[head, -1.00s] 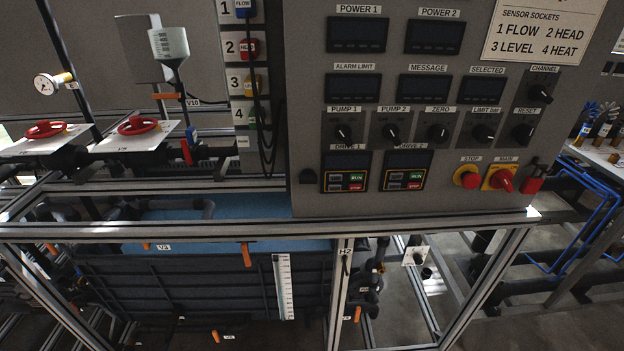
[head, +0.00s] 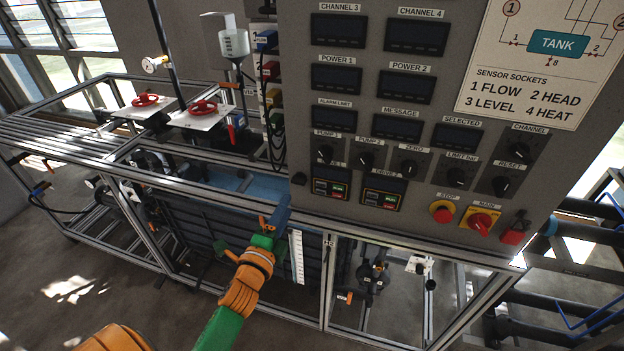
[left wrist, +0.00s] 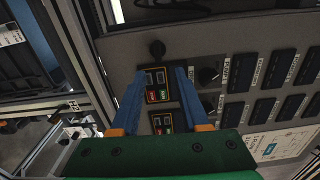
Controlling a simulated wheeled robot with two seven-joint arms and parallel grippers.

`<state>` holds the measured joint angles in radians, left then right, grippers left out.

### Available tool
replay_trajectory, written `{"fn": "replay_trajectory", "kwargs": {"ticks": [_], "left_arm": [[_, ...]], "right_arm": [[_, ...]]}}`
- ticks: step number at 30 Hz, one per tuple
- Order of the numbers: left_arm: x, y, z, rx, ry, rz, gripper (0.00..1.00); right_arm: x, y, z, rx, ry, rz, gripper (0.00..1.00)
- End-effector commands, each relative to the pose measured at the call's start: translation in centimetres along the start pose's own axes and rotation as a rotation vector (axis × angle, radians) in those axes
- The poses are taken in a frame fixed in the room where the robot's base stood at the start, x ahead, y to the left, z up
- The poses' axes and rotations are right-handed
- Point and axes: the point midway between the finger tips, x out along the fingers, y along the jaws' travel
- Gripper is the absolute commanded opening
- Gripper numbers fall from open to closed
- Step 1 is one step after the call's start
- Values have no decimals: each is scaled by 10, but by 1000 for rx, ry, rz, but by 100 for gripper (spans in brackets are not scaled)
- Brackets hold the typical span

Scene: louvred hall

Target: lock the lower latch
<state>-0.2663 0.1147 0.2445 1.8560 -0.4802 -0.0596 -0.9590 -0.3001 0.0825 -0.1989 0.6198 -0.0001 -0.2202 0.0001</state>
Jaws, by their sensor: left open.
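A small dark latch (head: 299,179) sits on the lower left corner of the grey control cabinet's front. In the left wrist view the latch (left wrist: 157,48) is a black rounded piece just beyond my fingertips; I cannot tell which way it is turned. My left gripper (head: 281,207) has blue fingers and is below and left of the latch, in front of the cabinet's lower edge. In the left wrist view the gripper (left wrist: 160,76) is open and empty, its fingers apart on either side of the drive displays. My right gripper is not in view.
Drive displays (head: 383,193), knobs, a stop button (head: 442,212) and a red main switch (head: 480,221) fill the cabinet's lower front. The metal frame rail (head: 400,240) runs below it. Black cables (head: 277,140) hang left of the cabinet.

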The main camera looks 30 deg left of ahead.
Motion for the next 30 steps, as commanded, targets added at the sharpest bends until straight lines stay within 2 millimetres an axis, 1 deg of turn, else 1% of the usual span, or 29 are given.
{"fn": "replay_trajectory", "kwargs": {"ticks": [5,14,19,21,26,29,30], "left_arm": [[25,3,0,0,1,-2,45],[67,4,0,-2,0,-1,45],[91,5,0,-2,0,0,45],[89,2,0,-3,0,3,45],[90,1,0,-4,0,3,45],[90,1,0,-4,1,3,21],[90,2,0,-4,1,3,10]], "right_arm": [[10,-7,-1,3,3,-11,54],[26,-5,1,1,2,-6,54],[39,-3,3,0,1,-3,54],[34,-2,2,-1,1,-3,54],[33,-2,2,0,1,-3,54],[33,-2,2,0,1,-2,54],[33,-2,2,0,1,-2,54]]}}
